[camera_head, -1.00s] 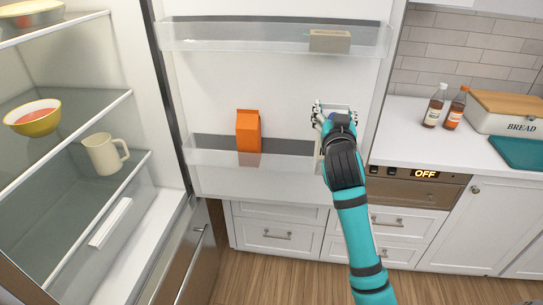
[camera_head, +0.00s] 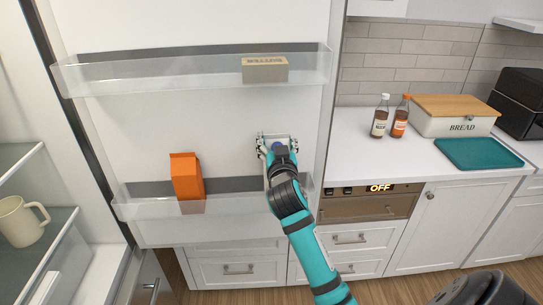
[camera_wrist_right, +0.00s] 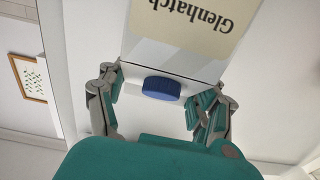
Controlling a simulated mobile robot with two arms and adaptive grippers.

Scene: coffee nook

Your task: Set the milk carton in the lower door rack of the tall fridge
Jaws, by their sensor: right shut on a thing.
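The milk carton (camera_wrist_right: 180,50) is white with a blue cap and a cream "Glenhatch" label. My right gripper (camera_head: 277,142) is shut on it, with the fingers on either side of the cap end in the wrist view. In the head view, the gripper and arm hide most of the carton. The carton is at the right end of the clear lower door rack (camera_head: 155,211) of the tall fridge. I cannot tell whether it touches the rack floor. An orange carton (camera_head: 187,175) stands in this rack, left of the gripper. My left gripper is out of view.
The upper door rack (camera_head: 150,76) holds a butter box (camera_head: 265,69), above my right gripper. A beige mug (camera_head: 18,222) stands on a fridge shelf at left. Two bottles (camera_head: 380,118), a bread box (camera_head: 450,120) and a teal board (camera_head: 478,154) are on the right counter.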

